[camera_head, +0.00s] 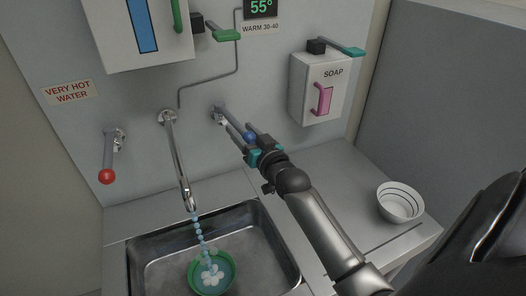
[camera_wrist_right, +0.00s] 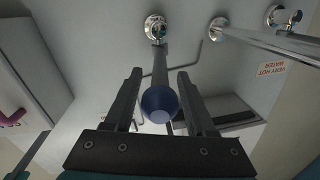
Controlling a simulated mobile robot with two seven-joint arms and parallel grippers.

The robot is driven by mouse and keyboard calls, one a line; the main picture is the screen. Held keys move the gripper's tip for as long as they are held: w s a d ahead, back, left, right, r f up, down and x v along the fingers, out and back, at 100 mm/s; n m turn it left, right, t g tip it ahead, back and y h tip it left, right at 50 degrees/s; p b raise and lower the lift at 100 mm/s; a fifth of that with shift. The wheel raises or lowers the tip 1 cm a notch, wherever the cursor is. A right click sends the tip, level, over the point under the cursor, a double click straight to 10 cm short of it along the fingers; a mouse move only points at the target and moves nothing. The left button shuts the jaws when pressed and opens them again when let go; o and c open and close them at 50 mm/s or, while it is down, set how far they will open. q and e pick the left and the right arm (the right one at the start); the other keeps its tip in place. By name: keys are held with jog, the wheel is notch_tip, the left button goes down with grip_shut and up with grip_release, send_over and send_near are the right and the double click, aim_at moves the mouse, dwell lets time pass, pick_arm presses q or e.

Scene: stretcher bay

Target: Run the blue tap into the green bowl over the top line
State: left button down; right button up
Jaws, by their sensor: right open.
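The blue tap's round knob (camera_head: 250,136) shows on the wall, right of the spout (camera_head: 178,160). My right gripper (camera_head: 238,129) is around it. In the right wrist view the blue knob (camera_wrist_right: 160,103) lies between the two spread fingers (camera_wrist_right: 158,75), with gaps on both sides. The green bowl (camera_head: 194,286) stands in the sink under the spout. A stream of pale blue water (camera_head: 200,232) falls into it, with white splash on the water inside. I cannot make out the lines in the green bowl. My left gripper is not in view.
A red-knobbed tap (camera_head: 107,176) is at the left under a "very hot water" sign (camera_head: 70,92). A soap dispenser (camera_head: 311,96) hangs at the right. A white bowl with dark lines (camera_head: 402,205) stands on the counter (camera_head: 350,165). A display (camera_head: 262,8) reads 55°.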

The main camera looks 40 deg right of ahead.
jog(key=s+a+b, duration=0.1)
jog(key=s, duration=1.2)
jog(key=shift+a, duration=0.2)
dwell(6.5)
